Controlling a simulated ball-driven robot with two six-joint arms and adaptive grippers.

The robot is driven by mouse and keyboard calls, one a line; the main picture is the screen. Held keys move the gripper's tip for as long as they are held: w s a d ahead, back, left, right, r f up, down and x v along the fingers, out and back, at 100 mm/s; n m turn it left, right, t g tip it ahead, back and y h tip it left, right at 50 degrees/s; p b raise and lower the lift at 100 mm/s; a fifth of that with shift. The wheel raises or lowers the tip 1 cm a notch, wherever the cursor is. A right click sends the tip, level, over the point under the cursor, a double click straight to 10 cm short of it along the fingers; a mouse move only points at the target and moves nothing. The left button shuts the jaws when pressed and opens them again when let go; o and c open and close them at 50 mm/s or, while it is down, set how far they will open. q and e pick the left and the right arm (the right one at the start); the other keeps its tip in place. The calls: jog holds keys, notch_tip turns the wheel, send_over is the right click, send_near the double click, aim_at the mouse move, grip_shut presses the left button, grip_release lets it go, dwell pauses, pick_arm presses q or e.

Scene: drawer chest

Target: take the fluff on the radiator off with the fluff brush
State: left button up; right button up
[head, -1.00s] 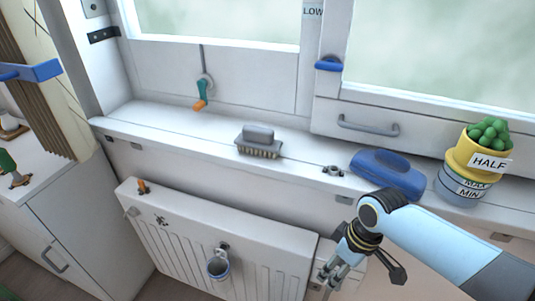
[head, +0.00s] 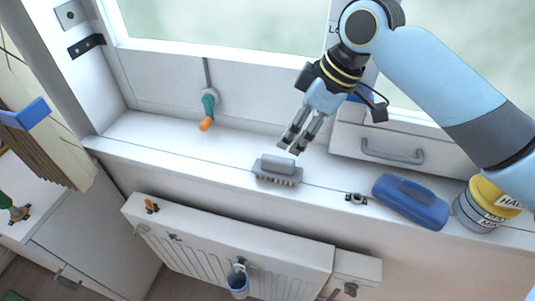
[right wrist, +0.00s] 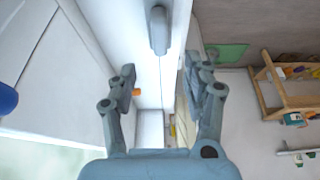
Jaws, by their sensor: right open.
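A grey brush with pale bristles (head: 278,174) stands bristles down on the white window sill. Its grey handle also shows at the top of the right wrist view (right wrist: 159,30). A small dark tuft, which looks like the fluff (head: 174,238), lies on the left part of the white radiator (head: 240,243) below the sill. My right gripper (head: 293,147) is open and empty above and just behind the brush, fingers pointing down; they look apart from it. In the right wrist view its two fingers are spread wide. My left gripper is not in view.
A blue handled object (head: 410,203) and a yellow-and-grey pot (head: 478,205) stand right of the brush. A small metal fitting (head: 356,198) lies between. A crank with orange knob (head: 206,124) hangs at the window. A small cup (head: 238,281) hangs on the radiator front.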

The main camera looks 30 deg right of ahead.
aim_at(278, 159)
jog(key=x, duration=0.3)
jog(key=shift+s+a+f, duration=0.2)
jog(key=shift+a+f, duration=0.05)
jog(key=shift+f, duration=0.15)
jog(key=shift+w+f, duration=0.2)
jog(key=shift+f, duration=0.1)
jog(key=p+x, duration=0.1)
jog(key=x, duration=0.3)
jog(key=shift+w+d+f, duration=0.15)
jog(key=shift+f, duration=0.05)
jog(key=shift+w+f, duration=0.1)
jog(key=shift+f, duration=0.25)
jog(key=shift+c, duration=1.5)
jog(key=c, duration=0.7)
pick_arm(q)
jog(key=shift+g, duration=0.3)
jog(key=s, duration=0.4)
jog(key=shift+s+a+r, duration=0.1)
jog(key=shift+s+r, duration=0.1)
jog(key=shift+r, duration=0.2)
pick_arm(e)
grip_shut()
